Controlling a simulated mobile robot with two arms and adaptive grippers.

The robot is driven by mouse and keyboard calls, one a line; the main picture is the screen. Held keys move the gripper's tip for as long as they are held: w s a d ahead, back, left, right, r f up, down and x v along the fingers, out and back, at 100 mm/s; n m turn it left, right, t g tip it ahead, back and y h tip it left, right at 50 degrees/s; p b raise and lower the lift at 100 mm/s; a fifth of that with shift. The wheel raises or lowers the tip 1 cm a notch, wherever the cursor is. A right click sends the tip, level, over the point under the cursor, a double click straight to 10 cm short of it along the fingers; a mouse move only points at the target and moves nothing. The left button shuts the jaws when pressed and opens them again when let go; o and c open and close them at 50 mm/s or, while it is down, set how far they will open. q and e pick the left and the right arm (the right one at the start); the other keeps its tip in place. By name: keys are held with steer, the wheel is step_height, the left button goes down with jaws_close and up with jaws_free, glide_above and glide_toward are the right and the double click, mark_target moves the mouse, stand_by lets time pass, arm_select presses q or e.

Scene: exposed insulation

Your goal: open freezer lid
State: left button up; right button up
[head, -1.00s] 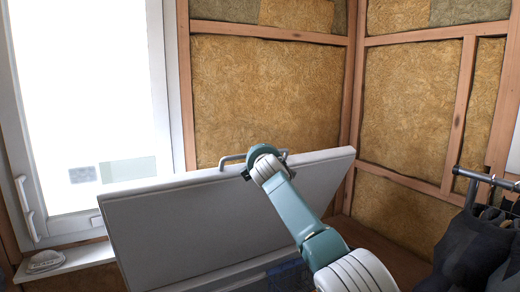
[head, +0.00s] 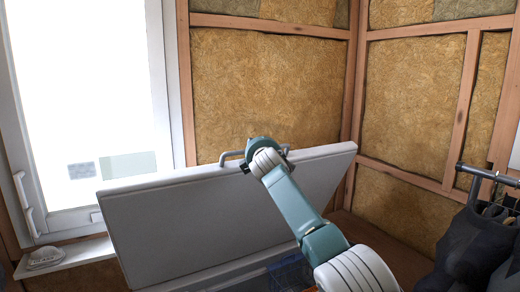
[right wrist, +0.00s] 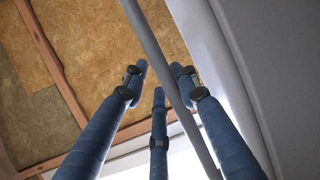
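The freezer lid (head: 190,225) is raised and stands tilted steeply, its pale inner face toward me in the head view. Its grey handle (head: 231,155) shows above the top edge. My right gripper (head: 266,148) is at this handle, with my arm reaching across the lid's inner side; the fingers are mostly hidden there. In the right wrist view, the blue fingers of my right gripper (right wrist: 160,75) are spread and fairly straight, with the handle bar (right wrist: 165,60) passing between them. They do not look closed on it. My left gripper is not in view.
A window (head: 85,100) with a sill is at the left, with a small pale object (head: 45,257) on the sill. Insulated walls (head: 265,95) rise behind the lid. Dark clothes (head: 465,240) hang from a rail at the right. Part of a blue basket (head: 290,272) shows below the lid.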

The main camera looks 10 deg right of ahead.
steer(key=shift+s, duration=1.1)
steer(key=s, duration=0.9)
steer(key=shift+s+a+r, duration=0.15)
steer(key=shift+a+r, duration=0.1)
steer(key=shift+r, duration=0.2)
steer(key=shift+s+f, duration=0.1)
